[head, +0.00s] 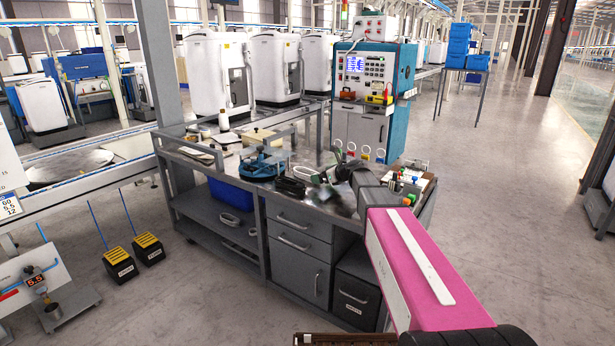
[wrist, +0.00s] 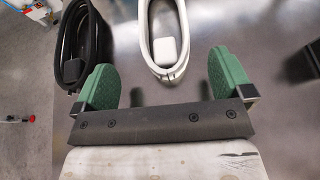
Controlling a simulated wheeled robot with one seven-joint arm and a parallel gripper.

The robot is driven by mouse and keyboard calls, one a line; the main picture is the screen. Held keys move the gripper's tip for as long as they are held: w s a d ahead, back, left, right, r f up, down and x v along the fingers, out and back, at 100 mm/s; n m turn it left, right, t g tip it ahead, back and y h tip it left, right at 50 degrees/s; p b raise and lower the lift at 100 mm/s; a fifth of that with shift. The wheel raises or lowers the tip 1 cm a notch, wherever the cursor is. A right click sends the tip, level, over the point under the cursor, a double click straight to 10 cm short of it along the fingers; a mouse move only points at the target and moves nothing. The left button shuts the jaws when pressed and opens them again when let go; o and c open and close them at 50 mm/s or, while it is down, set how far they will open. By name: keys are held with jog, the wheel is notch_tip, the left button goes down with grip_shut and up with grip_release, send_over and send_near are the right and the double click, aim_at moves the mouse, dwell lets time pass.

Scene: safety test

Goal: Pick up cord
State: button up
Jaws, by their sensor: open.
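Two coiled cords lie on the grey metal worktop in the wrist view. A white cord (wrist: 148,38) with a small block inside its loop is at the top centre, its near end between my fingers or just beyond them. A black cord (wrist: 66,48) with a dark block is at the upper left, beside my left green finger. My gripper (wrist: 162,66) is open, its green fingers wide apart, with nothing held. In the head view my gripper (head: 332,166) is low over the workbench (head: 345,213), near a dark coil (head: 290,188). I cannot tell whether the fingers touch anything.
A blue round fixture (head: 262,163) stands left of my gripper on the bench. A tray of small parts (head: 408,183) is at the right end. A dark object (wrist: 314,52) is at the wrist view's right edge. A teal control cabinet (head: 372,95) stands behind.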

aim_at(307, 175)
jog(key=x, duration=0.4)
jog(key=shift+w+f, duration=0.1)
jog(key=shift+w, duration=0.3)
jog(key=shift+c, duration=0.3)
jog(key=c, duration=1)
